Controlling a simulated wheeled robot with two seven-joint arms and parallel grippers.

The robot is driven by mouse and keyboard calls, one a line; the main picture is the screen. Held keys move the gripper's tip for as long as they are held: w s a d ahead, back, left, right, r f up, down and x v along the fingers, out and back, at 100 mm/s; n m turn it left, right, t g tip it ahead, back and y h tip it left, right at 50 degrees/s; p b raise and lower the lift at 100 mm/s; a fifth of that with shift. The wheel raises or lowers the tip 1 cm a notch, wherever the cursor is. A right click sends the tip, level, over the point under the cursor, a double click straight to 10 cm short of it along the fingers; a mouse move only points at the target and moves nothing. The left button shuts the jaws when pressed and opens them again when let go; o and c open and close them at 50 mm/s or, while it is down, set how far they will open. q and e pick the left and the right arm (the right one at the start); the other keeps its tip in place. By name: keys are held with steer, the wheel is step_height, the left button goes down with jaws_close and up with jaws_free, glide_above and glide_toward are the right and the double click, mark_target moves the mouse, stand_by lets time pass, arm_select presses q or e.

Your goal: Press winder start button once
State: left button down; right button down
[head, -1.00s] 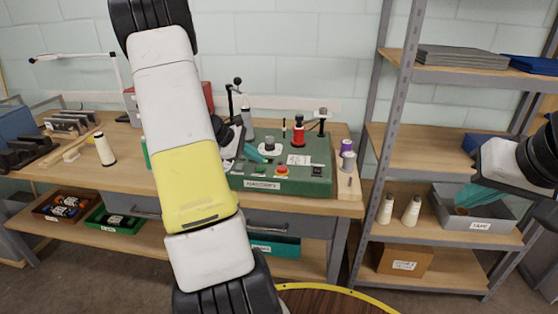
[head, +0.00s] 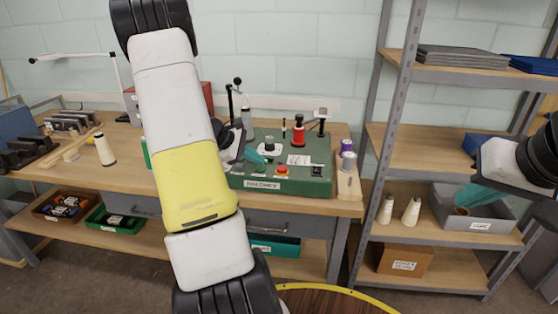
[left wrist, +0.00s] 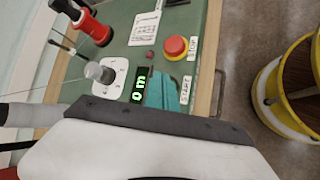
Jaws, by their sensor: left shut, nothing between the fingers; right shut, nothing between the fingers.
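The winder (head: 310,152) is a green box on the workbench, with a red spool on top. In the left wrist view its green panel (left wrist: 125,25) carries a display (left wrist: 138,88) reading "0 m", a red mushroom button (left wrist: 176,46) by a STOP label, and a START label (left wrist: 185,91). My left gripper (head: 256,157) is shut and empty over the winder's front left. In the left wrist view its teal fingertips (left wrist: 160,92) are right beside the START label; I see no start button and cannot tell contact. My right gripper (head: 463,197) is shut and empty before the shelf.
A grey dial knob (left wrist: 100,72) stands on the panel near my left fingers. A metal shelf rack (head: 442,239) with a grey bin (head: 479,226) is at right. A yellow-rimmed round thing (head: 335,291) is below.

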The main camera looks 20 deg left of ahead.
mark_target(257, 168)
arm_select(q)
steer(key=shift+f, duration=0.45)
stand_by(0.6)
steer(key=shift+r, duration=0.9)
steer(key=shift+r, duration=2.5)
